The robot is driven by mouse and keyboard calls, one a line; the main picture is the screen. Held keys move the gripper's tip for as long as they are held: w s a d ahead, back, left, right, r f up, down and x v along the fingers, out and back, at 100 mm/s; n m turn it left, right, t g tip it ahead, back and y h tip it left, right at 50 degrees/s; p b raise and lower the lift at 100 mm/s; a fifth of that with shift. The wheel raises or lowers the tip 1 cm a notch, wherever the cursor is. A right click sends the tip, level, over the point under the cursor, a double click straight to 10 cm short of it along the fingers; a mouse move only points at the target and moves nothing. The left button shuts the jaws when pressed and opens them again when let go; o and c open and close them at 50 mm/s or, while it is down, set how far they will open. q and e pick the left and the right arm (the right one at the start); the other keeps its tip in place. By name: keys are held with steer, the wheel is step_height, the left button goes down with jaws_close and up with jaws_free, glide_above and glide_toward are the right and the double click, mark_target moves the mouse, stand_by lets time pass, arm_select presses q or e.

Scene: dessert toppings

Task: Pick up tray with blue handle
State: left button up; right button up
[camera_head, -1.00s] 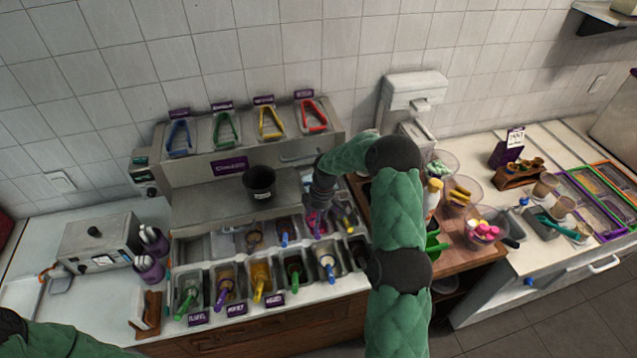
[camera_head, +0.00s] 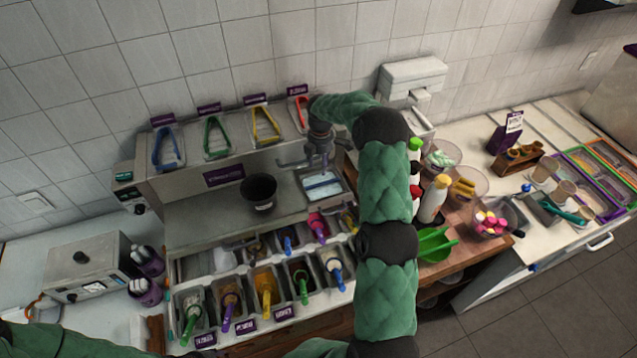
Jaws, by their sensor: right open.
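Blue tongs (camera_head: 167,148) lie in a tray on the top shelf at the left. A bin (camera_head: 338,288) in the front row holds a utensil with a blue handle (camera_head: 335,265). Another blue handle (camera_head: 288,244) stands in the row behind. I cannot tell which of these the task names. My right gripper (camera_head: 316,164) is open and points down at the right end of the shelf. It is above a small metal tray (camera_head: 324,198) with pale blue-white contents, and seems empty. My left gripper is out of view; only green arm parts show along the bottom.
A black cup (camera_head: 259,190) stands on the middle shelf, left of my right gripper. Green, yellow and red tongs lie along the top shelf. Clear tubs and bottles (camera_head: 433,200) crowd the wooden board right of my right arm. A metal machine (camera_head: 91,267) stands at left.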

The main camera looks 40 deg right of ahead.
mark_target(322, 180)
steer(key=f, duration=0.3)
steer(key=shift+s+d+p, duration=0.1)
steer(key=shift+s+p, duration=0.2)
steer(key=shift+s, duration=0.1)
steer(key=shift+w+f, duration=0.2)
steer(key=shift+f, duration=0.4)
steer(key=f+p, duration=0.1)
steer(key=f, duration=0.1)
steer(key=f+p, duration=0.1)
steer(key=f, duration=0.1)
steer(key=shift+s, duration=0.4)
steer(key=shift+w+f, duration=0.1)
steer(key=shift+f, duration=0.2)
steer(key=c, duration=0.4)
jaws_close()
